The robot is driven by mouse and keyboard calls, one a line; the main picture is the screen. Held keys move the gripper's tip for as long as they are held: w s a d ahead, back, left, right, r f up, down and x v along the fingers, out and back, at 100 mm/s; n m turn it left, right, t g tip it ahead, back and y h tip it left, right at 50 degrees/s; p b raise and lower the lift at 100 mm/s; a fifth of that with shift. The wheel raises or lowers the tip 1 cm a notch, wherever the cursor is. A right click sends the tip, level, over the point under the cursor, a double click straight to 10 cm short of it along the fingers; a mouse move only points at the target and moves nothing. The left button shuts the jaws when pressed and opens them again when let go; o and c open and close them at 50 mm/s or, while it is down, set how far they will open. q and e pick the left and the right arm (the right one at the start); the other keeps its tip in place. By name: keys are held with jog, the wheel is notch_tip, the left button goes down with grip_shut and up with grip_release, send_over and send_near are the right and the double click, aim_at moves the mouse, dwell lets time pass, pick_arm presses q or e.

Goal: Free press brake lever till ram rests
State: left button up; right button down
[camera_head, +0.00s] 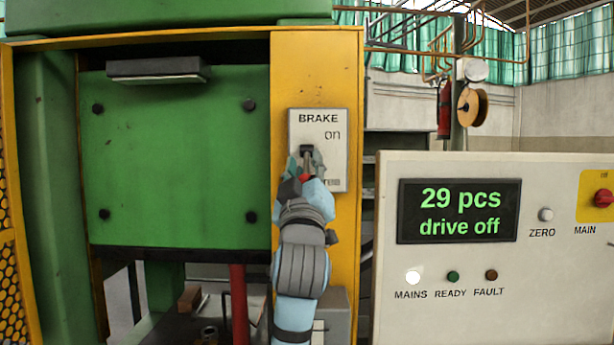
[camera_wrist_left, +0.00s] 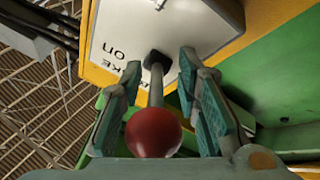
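The brake lever (camera_head: 307,154) has a dark pivot, a metal shaft and a red ball knob. It sits on a white plate (camera_head: 334,118) marked "BRAKE" and "on"; the plate's lower lettering is mostly hidden by my gripper. My left gripper (camera_head: 306,168) is at the lever. In the left wrist view its padded fingers stand apart on either side of the shaft and red knob (camera_wrist_left: 153,133), with gaps showing, so it is open around the lever. The green ram (camera_head: 180,160) hangs in the yellow press frame, with open space beneath it. My right gripper is not in view.
A control panel (camera_head: 560,280) stands at the right. Its display (camera_head: 459,211) reads "29 pcs" and "drive off"; the MAINS lamp (camera_head: 413,277) is lit white. A red post (camera_head: 239,300) stands below the ram. A yellow mesh guard (camera_head: 8,240) is at the left edge.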

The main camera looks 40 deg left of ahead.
pick_arm(q)
jog(key=v, duration=1.1)
jog(key=shift+s+d+f, duration=0.15)
jog(key=shift+d+f, duration=0.1)
